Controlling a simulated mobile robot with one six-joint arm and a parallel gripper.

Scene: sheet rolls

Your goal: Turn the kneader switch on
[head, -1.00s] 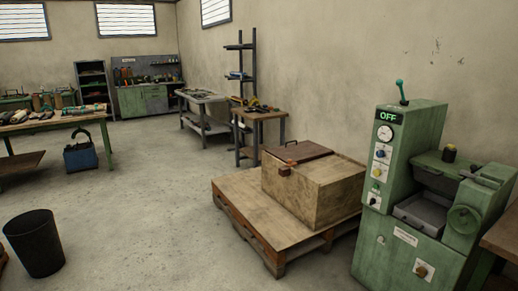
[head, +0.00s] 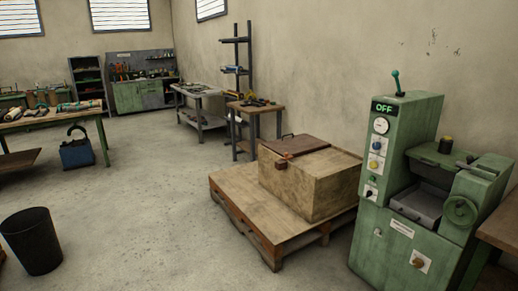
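The kneader (head: 403,150) is a green machine at the right in the head view. Its lit display (head: 384,107) reads OFF. A lever with a teal knob (head: 396,80) stands on its top. Its front panel carries a round gauge (head: 381,125), several coloured buttons and a small switch on a white plate (head: 370,192). A second white plate with an orange-brown knob (head: 418,262) sits low on the front. I cannot tell which of these is the kneader switch. My gripper is not in view.
A wooden crate (head: 308,190) stands on a pallet (head: 250,222) left of the kneader. A black bin (head: 32,242) is at the lower left. Workbenches line the back, and a brown tabletop (head: 500,228) is at the right edge. The floor (head: 140,200) between is open.

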